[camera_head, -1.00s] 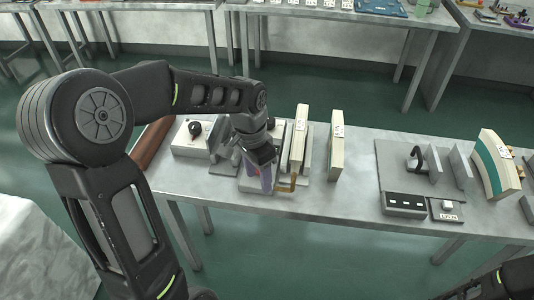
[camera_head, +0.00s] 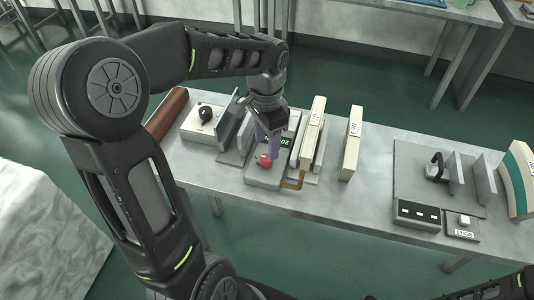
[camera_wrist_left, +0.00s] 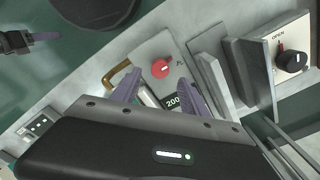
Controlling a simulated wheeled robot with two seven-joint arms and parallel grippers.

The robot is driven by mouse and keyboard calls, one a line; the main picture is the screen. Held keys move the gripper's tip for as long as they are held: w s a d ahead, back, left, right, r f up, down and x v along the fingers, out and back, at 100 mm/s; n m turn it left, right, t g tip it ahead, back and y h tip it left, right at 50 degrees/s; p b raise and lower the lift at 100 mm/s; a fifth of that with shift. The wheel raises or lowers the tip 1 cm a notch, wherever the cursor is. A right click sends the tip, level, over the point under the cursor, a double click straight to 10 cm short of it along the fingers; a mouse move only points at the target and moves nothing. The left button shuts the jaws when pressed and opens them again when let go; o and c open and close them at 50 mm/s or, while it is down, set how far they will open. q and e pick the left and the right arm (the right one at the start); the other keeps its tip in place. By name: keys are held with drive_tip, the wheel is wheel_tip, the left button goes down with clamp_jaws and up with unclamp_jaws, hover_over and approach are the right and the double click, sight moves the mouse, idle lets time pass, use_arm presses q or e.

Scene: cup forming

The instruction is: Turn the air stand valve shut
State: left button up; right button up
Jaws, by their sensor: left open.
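A red knob (camera_head: 266,160) sits on a grey block (camera_head: 262,181) with a bent brass pipe (camera_head: 293,182) and a dark display. The red knob (camera_wrist_left: 161,68) also shows in the left wrist view. My left gripper (camera_head: 267,146) is open just above or behind the knob; its purple fingers (camera_wrist_left: 160,92) stand apart, and contact is unclear. A black knob (camera_wrist_left: 291,60) with a red mark sits on a pale box marked OPEN. My right gripper (camera_wrist_left: 35,40) shows at the far left of the wrist view; its opening is unclear.
Grey upright plates (camera_head: 235,135) stand left of the block. Cream upright boards (camera_head: 352,145) stand to its right. A plate with a black hook (camera_head: 436,165) and a switch box (camera_head: 418,214) lies farther right. The bench front edge is close to the block.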

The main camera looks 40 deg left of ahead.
sight(267, 158)
use_arm(q)
wheel_tip(267, 158, down, 6)
drive_tip(key=shift+r, duration=0.25)
clamp_jaws()
idle(0.6)
